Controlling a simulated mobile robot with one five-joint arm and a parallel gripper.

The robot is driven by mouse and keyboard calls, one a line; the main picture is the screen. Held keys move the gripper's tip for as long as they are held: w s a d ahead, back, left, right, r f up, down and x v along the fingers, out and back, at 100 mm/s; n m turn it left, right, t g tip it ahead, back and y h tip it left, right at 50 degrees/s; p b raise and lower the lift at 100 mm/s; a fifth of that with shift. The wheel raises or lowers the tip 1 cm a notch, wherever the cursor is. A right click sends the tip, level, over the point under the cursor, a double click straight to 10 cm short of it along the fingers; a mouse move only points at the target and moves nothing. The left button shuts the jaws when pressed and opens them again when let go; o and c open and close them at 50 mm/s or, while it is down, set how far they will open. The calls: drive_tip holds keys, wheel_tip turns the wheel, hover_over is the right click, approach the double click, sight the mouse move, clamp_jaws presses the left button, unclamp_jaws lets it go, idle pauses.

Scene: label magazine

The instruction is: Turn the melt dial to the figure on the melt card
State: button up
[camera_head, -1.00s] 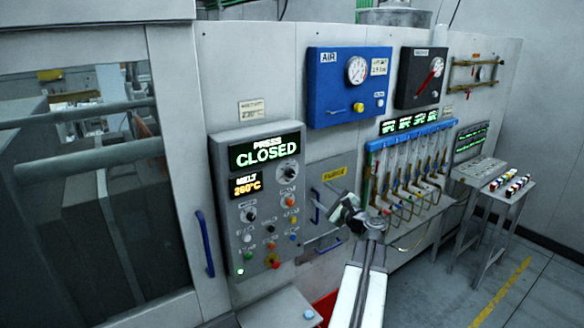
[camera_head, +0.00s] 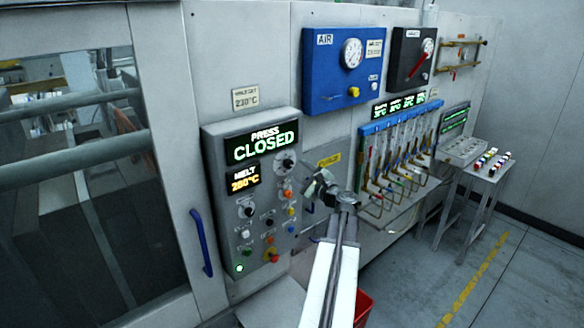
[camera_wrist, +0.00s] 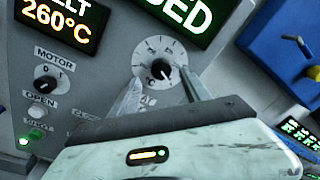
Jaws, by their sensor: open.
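The melt dial (camera_head: 286,163) is a round white scale with a black knob on the grey press panel, right of the melt display (camera_head: 240,180). The display shows 260°C in amber, clear in the wrist view (camera_wrist: 60,20). The melt card (camera_head: 245,98) on the wall above the panel appears to read 230°C. My gripper (camera_head: 316,186) is in front of the panel, just right of and below the dial. In the wrist view its open fingers (camera_wrist: 160,72) lie on either side of the dial knob (camera_wrist: 160,69), with nothing between them gripped; contact cannot be told.
The press panel (camera_head: 213,220) also carries a motor knob (camera_head: 245,210) and several coloured buttons below the dial. A blue air box (camera_head: 320,90) hangs up right. A hose rack (camera_head: 400,130) stands farther right. Floor at the lower right is clear.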

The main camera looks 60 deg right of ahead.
sight(290, 166)
drive_tip(key=x, duration=0.4)
drive_tip(key=shift+w+d, duration=0.2)
drive_tip(key=shift+w, duration=0.05)
clamp_jaws()
drive_tip(key=shift+n, duration=0.3)
drive_tip(key=n, duration=0.3)
drive_tip(key=shift+s+n+b, duration=0.1)
drive_tip(key=shift+n+b, duration=0.3)
drive_tip(key=n, duration=0.4)
drive_tip(key=shift+n+t+b, duration=0.3)
drive_tip(key=shift+n, duration=0.1)
drive_tip(key=n, duration=0.4)
drive_tip(key=shift+d+n+y, duration=0.1)
drive_tip(key=shift+n+y, duration=0.2)
drive_tip(key=shift+n, duration=0.1)
drive_tip(key=shift+n+t, duration=0.4)
drive_tip(key=shift+n, duration=1.5)
drive_tip(key=shift+y, duration=0.3)
